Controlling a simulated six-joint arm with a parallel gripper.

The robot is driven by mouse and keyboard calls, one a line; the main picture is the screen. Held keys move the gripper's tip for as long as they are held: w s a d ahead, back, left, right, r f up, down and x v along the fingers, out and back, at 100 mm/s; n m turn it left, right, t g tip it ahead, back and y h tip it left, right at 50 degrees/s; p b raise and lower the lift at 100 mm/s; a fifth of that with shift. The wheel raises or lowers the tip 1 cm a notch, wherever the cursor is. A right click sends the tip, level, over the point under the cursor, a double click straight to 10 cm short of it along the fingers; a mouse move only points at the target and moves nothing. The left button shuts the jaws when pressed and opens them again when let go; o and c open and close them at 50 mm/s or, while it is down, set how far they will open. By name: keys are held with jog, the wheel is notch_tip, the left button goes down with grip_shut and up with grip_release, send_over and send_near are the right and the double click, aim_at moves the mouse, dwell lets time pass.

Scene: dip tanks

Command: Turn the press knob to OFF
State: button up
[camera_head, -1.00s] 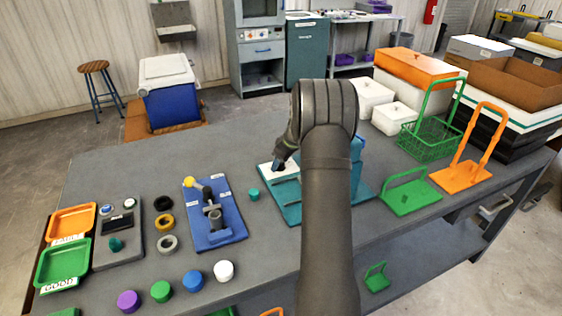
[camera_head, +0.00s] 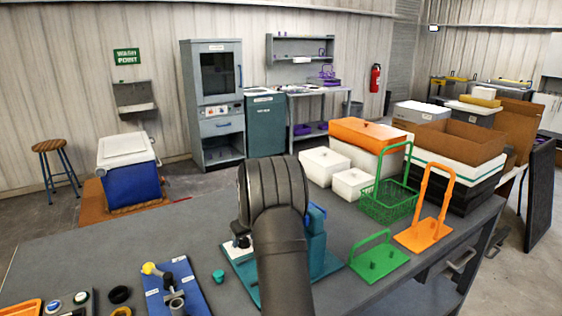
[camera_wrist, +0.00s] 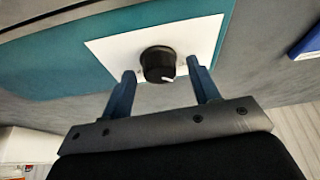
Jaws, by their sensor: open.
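The press knob (camera_wrist: 158,64) is black and round with a white pointer line. It sits on a white plate (camera_wrist: 110,48) on the teal press base (camera_wrist: 50,70) in the wrist view. My gripper (camera_wrist: 163,78) is open, its two blue fingers on either side of the knob; I cannot tell whether they touch it. In the head view the press (camera_head: 316,240) stands on the table, partly hidden behind my arm. The knob is hard to make out there, and I cannot read any OFF marking.
A blue board with a yellow-ended lever (camera_head: 172,283) lies left of the press, with a small teal cap (camera_head: 218,276) between. A green stand (camera_head: 378,258), an orange stand (camera_head: 424,234) and a green basket (camera_head: 388,203) stand to the right.

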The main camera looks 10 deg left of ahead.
jog(key=m+t+h, duration=0.1)
jog(key=m, duration=0.2)
jog(key=shift+s+a+m, duration=0.1)
jog(key=shift+m, duration=0.3)
jog(key=v, duration=1.8)
jog(key=a+n+h, duration=0.3)
jog(key=a, duration=0.3)
jog(key=d+x, duration=0.1)
jog(key=x, duration=0.8)
jog(key=a+v, duration=0.1)
jog(key=v, duration=0.9)
jog(key=w+d+r+m, duration=0.1)
jog(key=w+d+m, duration=0.3)
jog(key=w+d+r+m, duration=0.1)
jog(key=w+d+m, duration=0.3)
jog(key=d, duration=0.1)
jog(key=w+d+r+m, duration=0.1)
jog(key=w+d+m, duration=0.3)
jog(key=w+d, duration=0.1)
jog(key=shift+d+h, duration=0.25)
jog(key=shift+h, duration=0.05)
notch_tip(320, 180, up, 8)
jog(key=shift+a, duration=0.15)
jog(key=shift+f, duration=0.15)
